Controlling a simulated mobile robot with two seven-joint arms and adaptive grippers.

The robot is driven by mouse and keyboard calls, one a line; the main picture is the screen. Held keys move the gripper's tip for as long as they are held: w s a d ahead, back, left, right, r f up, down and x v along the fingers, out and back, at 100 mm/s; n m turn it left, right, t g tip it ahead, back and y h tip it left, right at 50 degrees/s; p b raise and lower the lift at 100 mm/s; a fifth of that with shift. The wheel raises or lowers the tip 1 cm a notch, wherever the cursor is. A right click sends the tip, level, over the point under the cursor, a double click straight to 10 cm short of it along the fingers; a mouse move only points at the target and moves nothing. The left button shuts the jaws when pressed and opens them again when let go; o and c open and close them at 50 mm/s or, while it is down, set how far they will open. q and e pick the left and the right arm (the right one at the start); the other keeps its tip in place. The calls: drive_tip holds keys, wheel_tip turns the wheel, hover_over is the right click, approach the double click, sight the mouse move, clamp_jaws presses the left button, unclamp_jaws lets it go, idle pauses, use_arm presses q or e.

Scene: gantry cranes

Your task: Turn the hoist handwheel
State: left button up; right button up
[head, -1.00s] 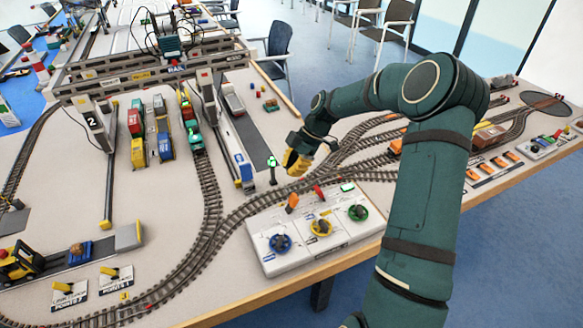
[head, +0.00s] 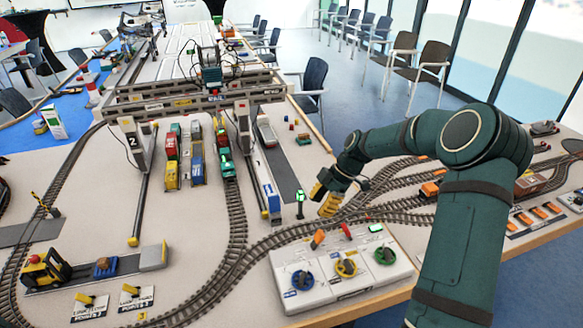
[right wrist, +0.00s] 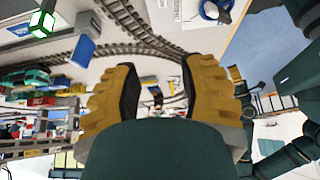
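A white control box (head: 335,292) stands at the table's front edge. It bears a blue handwheel (head: 302,280), a yellow handwheel (head: 346,267) and a green handwheel (head: 384,255) in a row. Their labels are too small to read, so I cannot tell which is the hoist one. My right gripper (head: 328,198) hangs behind the box, apart from the handwheels. In the right wrist view my right gripper (right wrist: 157,85) has its yellow fingers spread with nothing between them. My left gripper is out of view.
The gantry crane (head: 185,97) spans rail tracks with several coloured wagons. A green-lit signal post (head: 300,203) stands close left of my right gripper. An orange lever (head: 317,238) and a red lever (head: 346,231) rise behind the handwheels. A yellow forklift (head: 48,272) stands at the left.

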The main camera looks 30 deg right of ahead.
drive_tip(key=shift+d, duration=0.1)
drive_tip(key=m+g+h+p, duration=0.1)
drive_tip(key=m+h+p, duration=0.5)
drive_tip(key=m, duration=1.5)
approach(388, 250)
drive_tip(key=shift+m, duration=0.3)
wheel_tip(388, 250, down, 10)
drive_tip(key=shift+w+d+f+b, duration=0.15)
drive_tip(key=shift+f+b, duration=0.1)
drive_tip(key=shift+b, duration=0.65)
clamp_jaws()
